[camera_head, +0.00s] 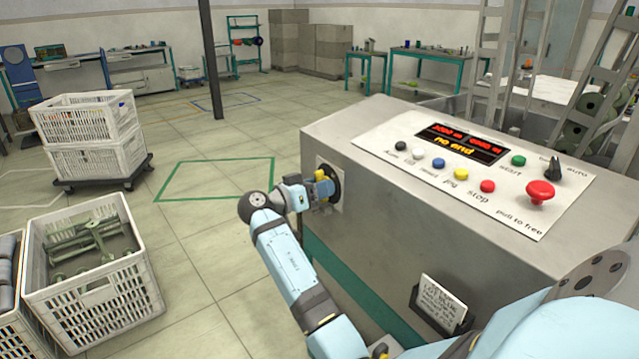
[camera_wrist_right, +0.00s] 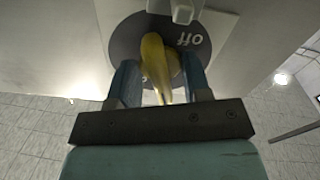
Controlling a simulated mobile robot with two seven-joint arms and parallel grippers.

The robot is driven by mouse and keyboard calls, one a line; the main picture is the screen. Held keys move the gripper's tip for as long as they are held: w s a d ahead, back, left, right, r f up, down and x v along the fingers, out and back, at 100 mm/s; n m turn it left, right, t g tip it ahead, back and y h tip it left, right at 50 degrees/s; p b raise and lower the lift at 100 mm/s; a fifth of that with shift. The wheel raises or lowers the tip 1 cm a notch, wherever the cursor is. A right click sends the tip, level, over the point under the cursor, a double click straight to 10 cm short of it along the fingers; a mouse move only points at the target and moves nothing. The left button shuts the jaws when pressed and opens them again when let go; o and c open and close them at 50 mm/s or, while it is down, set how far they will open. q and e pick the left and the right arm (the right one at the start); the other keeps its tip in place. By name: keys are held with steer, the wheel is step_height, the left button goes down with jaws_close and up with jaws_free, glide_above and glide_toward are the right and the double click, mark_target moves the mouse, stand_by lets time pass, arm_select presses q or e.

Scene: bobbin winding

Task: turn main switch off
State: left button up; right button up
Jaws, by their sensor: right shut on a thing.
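The main switch is a yellow handle (camera_head: 324,187) on a black round plate (camera_head: 335,184), set on the left end face of the grey console (camera_head: 330,135). My right gripper (camera_head: 308,193) reaches it from the left and is shut on the yellow handle. In the right wrist view the handle (camera_wrist_right: 155,62) stands between the two fingers of the gripper (camera_wrist_right: 160,78), slightly tilted. The word "off" shows on the dark plate (camera_wrist_right: 190,40), to the right of the handle. Other markings on the plate are mostly hidden. My left gripper is not in view.
The console top has a lit red display (camera_head: 462,141), coloured buttons and a red stop knob (camera_head: 540,190). A small card (camera_head: 440,303) stands on the console's front side. White crates (camera_head: 95,290) stand at the left. The floor between crates and console is clear.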

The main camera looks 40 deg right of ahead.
stand_by(0.3)
steer(key=shift+r+n+p, duration=0.1)
steer(key=shift+n+p, duration=1.4)
steer(key=shift+p, duration=0.65)
steer(key=shift+n+p, duration=0.4)
steer(key=shift+p, duration=0.05)
